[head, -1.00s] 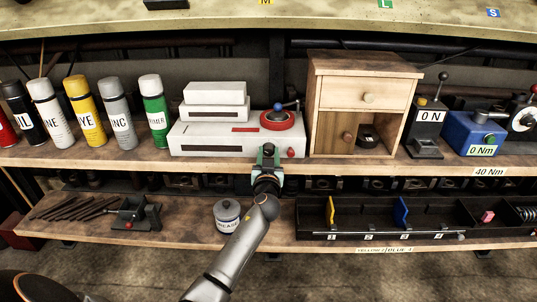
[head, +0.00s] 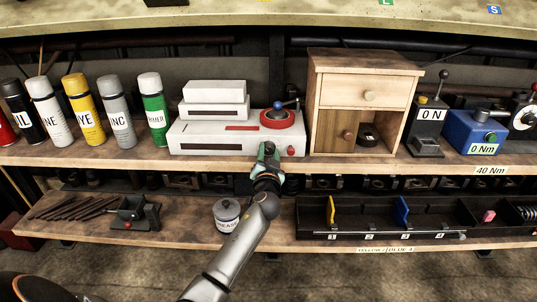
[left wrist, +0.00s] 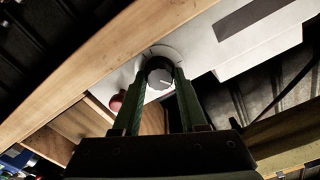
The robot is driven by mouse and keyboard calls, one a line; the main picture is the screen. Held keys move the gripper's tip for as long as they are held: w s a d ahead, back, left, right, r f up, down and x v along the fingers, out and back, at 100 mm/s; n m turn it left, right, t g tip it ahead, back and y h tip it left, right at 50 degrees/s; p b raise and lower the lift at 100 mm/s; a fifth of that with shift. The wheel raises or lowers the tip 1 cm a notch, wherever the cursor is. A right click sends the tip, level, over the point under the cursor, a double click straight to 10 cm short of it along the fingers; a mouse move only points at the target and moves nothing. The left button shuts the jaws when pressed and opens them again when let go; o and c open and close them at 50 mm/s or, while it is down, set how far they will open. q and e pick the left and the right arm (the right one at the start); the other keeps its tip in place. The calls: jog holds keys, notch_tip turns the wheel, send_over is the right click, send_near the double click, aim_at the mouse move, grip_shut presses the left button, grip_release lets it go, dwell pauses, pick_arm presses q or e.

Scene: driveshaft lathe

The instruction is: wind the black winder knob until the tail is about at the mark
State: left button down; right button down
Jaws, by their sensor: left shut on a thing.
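The black winder knob (left wrist: 160,73) sits on the front face of a white box (left wrist: 190,50). In the head view my left gripper (head: 268,152) is at the front of the white box (head: 205,138) and hides the knob. A red strip (head: 242,128) shows on the box top. I cannot make out the tail or the mark. My right gripper is not in view.
A red dial with a blue ball (head: 278,117) is on the box top, and a red button (head: 291,151) is right of my gripper. A wooden cabinet (head: 363,90) stands close on the right, spray cans (head: 151,110) on the left. A grease tin (head: 227,214) is below.

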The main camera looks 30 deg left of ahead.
pick_arm(q)
jog(key=m, duration=0.3)
jog(key=shift+m, duration=0.4)
jog(key=m, duration=0.4)
jog(key=shift+r+m+p, duration=0.1)
jog(key=shift+m+p, duration=0.2)
jog(key=shift+p, duration=0.1)
jog(key=m+p, duration=0.1)
jog(key=m, duration=0.3)
jog(key=shift+m+p, duration=0.75)
jog(key=shift+m, duration=1.45)
jog(key=shift+c, duration=2.2)
grip_release()
jog(key=shift+f, duration=0.2)
jog(key=shift+f, duration=0.1)
